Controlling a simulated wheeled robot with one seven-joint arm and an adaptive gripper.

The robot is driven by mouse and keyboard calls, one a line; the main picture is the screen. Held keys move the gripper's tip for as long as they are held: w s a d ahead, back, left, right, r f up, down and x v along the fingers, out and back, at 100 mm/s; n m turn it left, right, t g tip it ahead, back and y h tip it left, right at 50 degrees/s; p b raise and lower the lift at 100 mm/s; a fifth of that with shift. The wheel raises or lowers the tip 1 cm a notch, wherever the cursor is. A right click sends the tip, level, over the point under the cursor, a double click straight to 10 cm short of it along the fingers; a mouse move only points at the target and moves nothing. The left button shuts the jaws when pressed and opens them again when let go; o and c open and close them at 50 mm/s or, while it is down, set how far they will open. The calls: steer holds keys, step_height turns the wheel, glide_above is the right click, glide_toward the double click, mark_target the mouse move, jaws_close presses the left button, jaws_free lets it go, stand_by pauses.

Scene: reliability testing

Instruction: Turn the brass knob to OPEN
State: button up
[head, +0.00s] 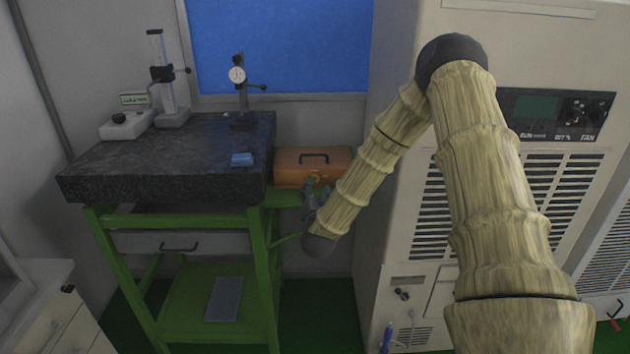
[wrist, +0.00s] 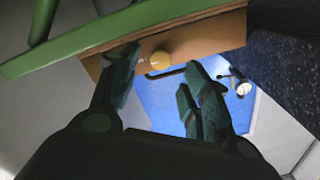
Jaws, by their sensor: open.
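An orange-brown box (head: 300,160) with a dark handle on top sits at the right end of the green bench, against the wall. The brass knob (wrist: 160,60) is on the box's front face in the wrist view, where the box (wrist: 215,32) appears turned over. In the head view the knob is hard to make out near my gripper (head: 317,192). In the wrist view my gripper (wrist: 158,72) is open, and the knob shows between its two dark green fingers. I cannot tell how close the fingers are. No OPEN marking is legible.
A green bench with a black stone slab (head: 170,158) stands left of the box, carrying a dial gauge stand (head: 242,95), a height gauge (head: 165,85) and a small blue block (head: 242,159). A large beige cabinet (head: 400,190) stands close on the right.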

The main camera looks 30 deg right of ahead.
mark_target(314, 181)
steer(key=shift+p+x, duration=0.6)
steer(key=shift+x, duration=2)
steer(key=shift+a, duration=0.1)
steer(key=c, duration=1.1)
